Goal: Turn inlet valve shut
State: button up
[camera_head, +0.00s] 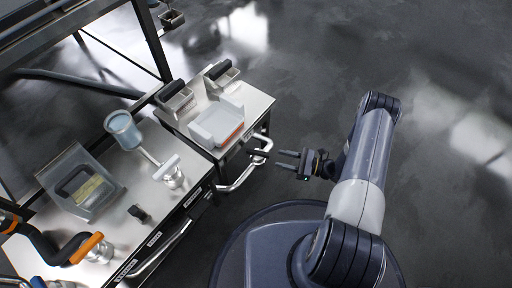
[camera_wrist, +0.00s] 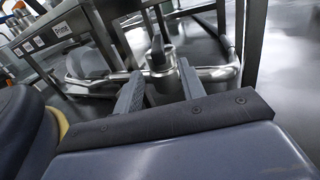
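A valve-like fitting with a black lever handle (camera_head: 258,154) sits at the front edge of the steel bench, by the bent steel pipe (camera_head: 243,177). I cannot tell for sure that it is the inlet valve. My gripper (camera_head: 279,160) is open and empty, just right of the handle, over the floor side. In the wrist view the two grey fingers of my gripper (camera_wrist: 160,88) are spread apart. The black handle (camera_wrist: 157,52) stands upright beyond and between them, with the pipe (camera_wrist: 208,73) behind. I see no grip on it.
Another fitting with a pale T-shaped handle (camera_head: 168,168) stands on the bench, near a blue-grey cup (camera_head: 123,130). A white tray (camera_head: 215,124) lies by the bench's right end. An orange-and-black handle (camera_head: 86,248) is at lower left. The floor to the right is clear.

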aim_at(257, 153)
jog(key=b+x, duration=0.2)
jog(key=x, duration=0.8)
jog(key=shift+a+b, duration=0.3)
jog(key=shift+b, duration=0.1)
grip_shut()
